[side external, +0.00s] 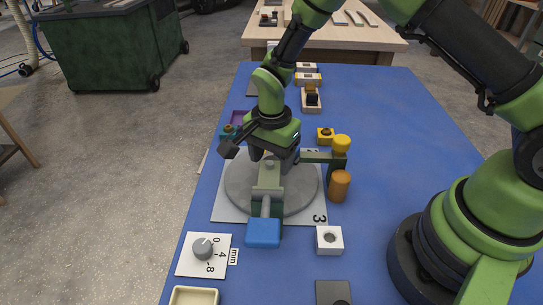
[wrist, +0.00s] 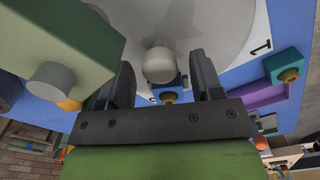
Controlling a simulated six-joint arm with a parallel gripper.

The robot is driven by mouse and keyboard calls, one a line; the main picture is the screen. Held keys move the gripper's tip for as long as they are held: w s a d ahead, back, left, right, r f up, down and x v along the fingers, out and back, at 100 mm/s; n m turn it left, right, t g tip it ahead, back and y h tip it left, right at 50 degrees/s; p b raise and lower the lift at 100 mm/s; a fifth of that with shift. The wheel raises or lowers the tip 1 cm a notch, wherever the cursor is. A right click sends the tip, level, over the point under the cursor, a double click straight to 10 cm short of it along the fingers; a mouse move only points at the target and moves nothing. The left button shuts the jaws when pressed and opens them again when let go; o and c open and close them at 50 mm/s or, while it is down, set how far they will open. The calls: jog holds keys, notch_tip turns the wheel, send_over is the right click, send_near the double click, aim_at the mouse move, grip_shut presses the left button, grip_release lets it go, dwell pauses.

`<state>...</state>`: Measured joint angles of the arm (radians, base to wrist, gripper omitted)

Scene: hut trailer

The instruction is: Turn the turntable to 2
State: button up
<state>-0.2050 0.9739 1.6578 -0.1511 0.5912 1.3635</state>
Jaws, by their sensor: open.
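The turntable (side external: 236,188) is a grey disc on a white square plate (side external: 225,213) with numbers at its edges. A "3" shows at the plate's near right corner, and a "1" shows in the wrist view. My gripper (side external: 262,153) is over the far part of the disc, pointing down. In the wrist view my gripper (wrist: 163,82) is open, with a pale rounded knob (wrist: 159,65) appearing between its fingers. I cannot tell whether the fingers touch it. The disc (wrist: 205,22) is behind the knob.
A green bracket with a yellow top (side external: 341,143) and an orange cylinder (side external: 339,186) stand at the disc's right. A blue block (side external: 263,232) is at its near edge. A mm dial (side external: 203,248) and a white block (side external: 329,240) are nearer.

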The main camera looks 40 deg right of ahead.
aim_at(274, 158)
notch_tip(274, 158, up, 10)
dwell(0.4)
jog(key=shift+d+f, duration=0.1)
notch_tip(274, 158, down, 10)
jog(key=g+y, duration=0.1)
jog(key=y, duration=0.3)
dwell(0.5)
jog(key=shift+d, duration=0.1)
